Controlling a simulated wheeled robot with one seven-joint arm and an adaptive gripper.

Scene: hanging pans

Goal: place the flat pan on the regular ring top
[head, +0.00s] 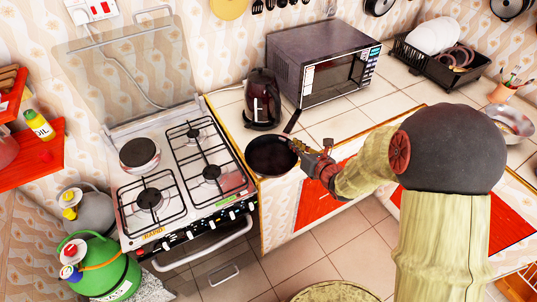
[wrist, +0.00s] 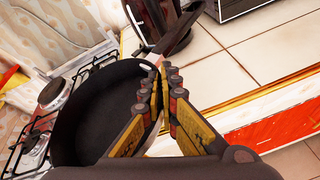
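The flat pan (head: 271,156) is black and round, with a dark handle (head: 293,121) pointing up and right. It is over the counter corner just right of the stove. My gripper (head: 298,147) is at its right edge. In the wrist view the fingers (wrist: 160,98) are closed on the rim of the pan (wrist: 98,112), near the handle's base (wrist: 176,36). The stove (head: 180,170) has black grates over gas burners: back right (head: 193,134), middle right (head: 211,173) and front left (head: 149,198). A round solid plate (head: 139,153) is at the back left. All tops look empty.
A dark kettle (head: 262,98) and a microwave (head: 322,62) stand behind the pan on the tiled counter. The stove's glass lid (head: 125,70) is raised at the back. A green gas bottle (head: 100,268) stands on the floor at the left.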

